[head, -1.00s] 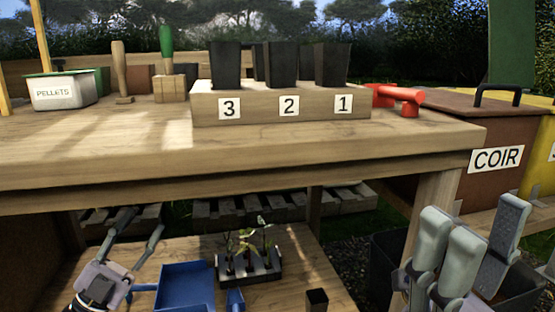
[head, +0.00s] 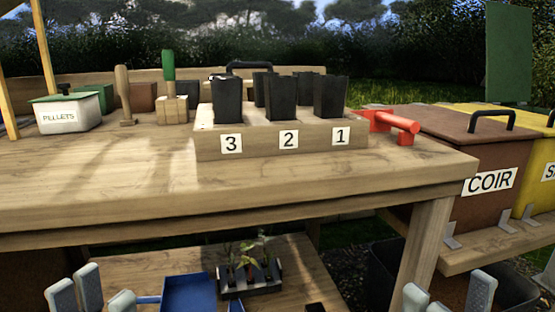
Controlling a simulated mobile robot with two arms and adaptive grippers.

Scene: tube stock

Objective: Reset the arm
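My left gripper (head: 100,298) shows at the bottom left edge, only its grey fingertips in view. The fingertips stand apart with nothing seen between them, beside the blue tray's handle in the picture. My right gripper (head: 448,300) shows at the bottom right, in front of the bench leg and a dark bin. Its two visible fingertips are wide apart and empty. The palms and arms of both are cut off by the lower edge.
The wooden bench (head: 250,190) bears a block (head: 310,147) numbered 3, 2, 1 with black pots, a red handle (head: 395,124) and a pellets tub (head: 62,112). Below are a blue tray (head: 188,295) and seedlings in a dark rack (head: 250,281). The coir bin (head: 455,150) stands right.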

